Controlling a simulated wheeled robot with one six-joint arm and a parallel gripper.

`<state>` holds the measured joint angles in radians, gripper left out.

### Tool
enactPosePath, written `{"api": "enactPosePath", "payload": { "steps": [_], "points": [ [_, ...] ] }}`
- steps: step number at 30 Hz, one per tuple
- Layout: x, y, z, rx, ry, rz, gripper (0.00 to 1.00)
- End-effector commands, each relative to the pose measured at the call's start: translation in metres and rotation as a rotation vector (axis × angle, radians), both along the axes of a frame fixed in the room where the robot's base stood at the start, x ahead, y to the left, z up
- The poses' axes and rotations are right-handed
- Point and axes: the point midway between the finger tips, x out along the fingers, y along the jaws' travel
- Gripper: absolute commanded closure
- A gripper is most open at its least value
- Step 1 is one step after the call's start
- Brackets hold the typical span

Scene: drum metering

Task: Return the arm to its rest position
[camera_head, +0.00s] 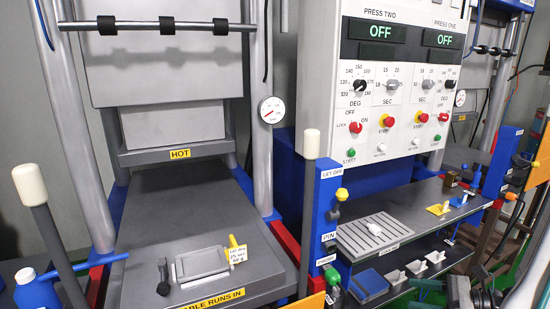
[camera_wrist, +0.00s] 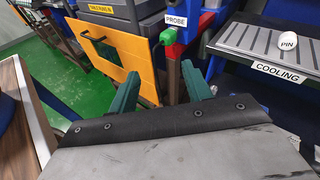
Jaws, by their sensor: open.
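My gripper (camera_wrist: 160,88) shows in the wrist view as two green fingers spread apart, with nothing held between them. Beyond them stand an orange panel (camera_wrist: 115,62) with a black handle and a green-capped probe (camera_wrist: 168,38) under a PROBE label. I cannot clearly make out my gripper in the head view. A dark-edged grey surface fills the lower part of the wrist view.
The head view shows a press table (camera_head: 140,270) with a grey mould on it, and a control box (camera_head: 385,75) reading OFF twice. A slatted cooling rack (camera_head: 365,240) carries a white pin (camera_head: 374,229). The green floor (camera_wrist: 55,85) shows at left in the wrist view.

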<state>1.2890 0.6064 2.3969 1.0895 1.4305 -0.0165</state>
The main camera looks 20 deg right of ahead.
Motion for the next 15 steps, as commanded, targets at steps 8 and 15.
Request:
{"api": "enactPosePath", "payload": {
  "steps": [8, 15],
  "points": [
    [-0.011, 0.080, 0.053, -0.339, 0.025, 0.568, 0.51],
    [-0.032, 0.126, 0.093, -0.700, 0.005, 1.040, 0.51]
  ]
}}
